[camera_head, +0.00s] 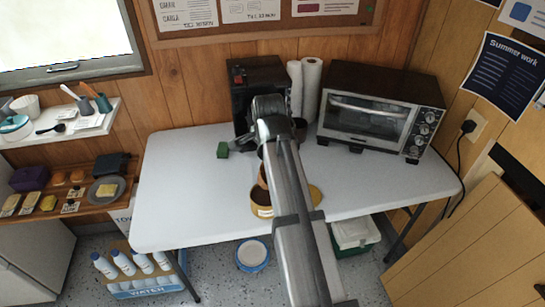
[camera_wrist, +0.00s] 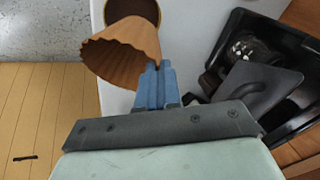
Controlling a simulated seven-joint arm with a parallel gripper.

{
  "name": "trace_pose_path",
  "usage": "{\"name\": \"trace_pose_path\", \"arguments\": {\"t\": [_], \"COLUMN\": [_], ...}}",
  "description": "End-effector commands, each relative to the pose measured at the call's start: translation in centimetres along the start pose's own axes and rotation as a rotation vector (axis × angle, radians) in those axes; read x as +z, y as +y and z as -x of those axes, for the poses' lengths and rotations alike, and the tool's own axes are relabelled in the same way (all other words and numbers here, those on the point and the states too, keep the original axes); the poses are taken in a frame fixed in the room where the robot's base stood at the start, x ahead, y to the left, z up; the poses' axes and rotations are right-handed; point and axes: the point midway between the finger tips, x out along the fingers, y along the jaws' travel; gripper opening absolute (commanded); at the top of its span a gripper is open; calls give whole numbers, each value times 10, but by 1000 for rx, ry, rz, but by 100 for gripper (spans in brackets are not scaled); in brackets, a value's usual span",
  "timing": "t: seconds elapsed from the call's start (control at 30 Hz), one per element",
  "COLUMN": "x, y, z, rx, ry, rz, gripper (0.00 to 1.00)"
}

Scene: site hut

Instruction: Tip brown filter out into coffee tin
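The brown filter (camera_wrist: 122,48) is a fluted paper cup. My gripper (camera_wrist: 157,68), with its blue fingers, is shut on the filter's edge in the wrist view. The filter looks tilted; I cannot tell whether anything is inside it. In the head view a small part of the filter (camera_head: 262,177) shows beside my arm, which hides the fingers. The coffee tin (camera_head: 261,211), tan with a pale label, stands near the table's front edge, partly behind my arm. Its round rim and dark brown inside also show at the top of the wrist view, partly covered by the filter.
A black coffee machine (camera_head: 241,82) stands at the back, with white paper rolls (camera_head: 311,80) and a toaster oven (camera_head: 372,115) to its right. A yellow lid (camera_head: 315,195) lies right of my arm. A green block (camera_head: 223,150) sits left. The table's left side (camera_head: 180,195) is clear.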

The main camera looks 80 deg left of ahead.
Motion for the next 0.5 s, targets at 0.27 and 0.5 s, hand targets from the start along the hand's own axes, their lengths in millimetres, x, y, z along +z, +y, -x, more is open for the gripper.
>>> {"name": "trace_pose_path", "arguments": {"t": [0.27, 0.5], "x": [10, 18], "y": [-32, -52], "z": [-3, -5], "rx": [258, 465], "ry": [95, 173], "rz": [71, 127], "gripper": [0, 0]}}
